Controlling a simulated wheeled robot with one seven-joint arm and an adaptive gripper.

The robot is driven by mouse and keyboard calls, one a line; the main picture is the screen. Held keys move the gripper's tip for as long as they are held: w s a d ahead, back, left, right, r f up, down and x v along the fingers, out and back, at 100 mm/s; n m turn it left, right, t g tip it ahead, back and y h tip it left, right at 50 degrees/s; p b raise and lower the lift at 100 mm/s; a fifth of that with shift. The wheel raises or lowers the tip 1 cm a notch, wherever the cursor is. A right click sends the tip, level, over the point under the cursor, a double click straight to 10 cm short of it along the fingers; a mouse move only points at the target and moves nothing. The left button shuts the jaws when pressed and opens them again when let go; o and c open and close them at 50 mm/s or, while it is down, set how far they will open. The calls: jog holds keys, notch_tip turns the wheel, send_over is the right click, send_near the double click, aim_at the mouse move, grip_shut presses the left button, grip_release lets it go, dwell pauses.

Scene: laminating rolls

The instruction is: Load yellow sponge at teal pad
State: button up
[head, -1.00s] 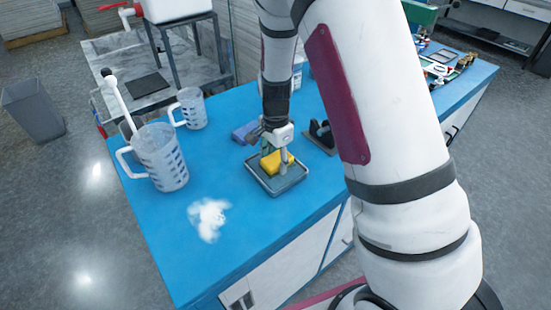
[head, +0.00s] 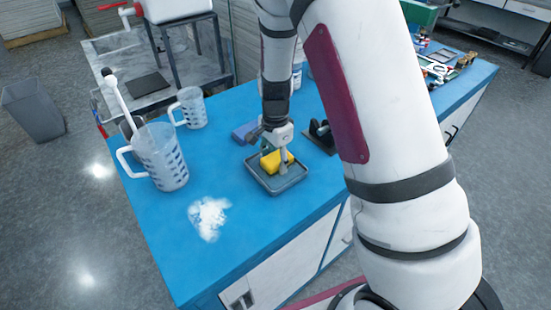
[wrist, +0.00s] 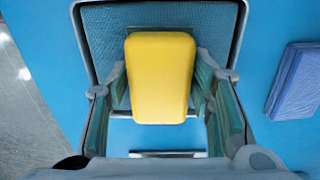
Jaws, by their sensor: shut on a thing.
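The yellow sponge (head: 272,161) is between the fingers of my gripper (head: 277,158), which is shut on it. In the wrist view the sponge (wrist: 160,78) stands out clearly, with a finger of my gripper (wrist: 158,86) against each long side. The sponge is over a grey-rimmed tray (head: 263,186) lined with a teal textured pad, which shows in the wrist view (wrist: 105,35). The sponge's near end reaches toward the tray's near rim. I cannot tell whether its underside touches the pad.
A black holder (head: 321,137) stands right of the tray. A large jug (head: 161,158), a smaller jug (head: 191,108) and a white powder patch (head: 209,217) are on the left.

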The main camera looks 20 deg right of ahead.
aim_at(276, 159)
jog(key=shift+r+p, duration=1.75)
jog(key=shift+r, duration=1.7)
jog(key=n, duration=0.3)
jog(key=shift+s+f+n, duration=0.1)
jog(key=shift+f+n, duration=0.05)
jog(key=shift+n, duration=0.15)
jog(key=n, duration=0.3)
jog(key=shift+f+n, duration=0.1)
jog(key=shift+n, duration=0.2)
jog(key=n, duration=0.3)
jog(key=shift+s+f, duration=0.1)
jog(key=shift+f, duration=0.05)
jog(key=n, duration=0.4)
jog(key=shift+f, duration=0.1)
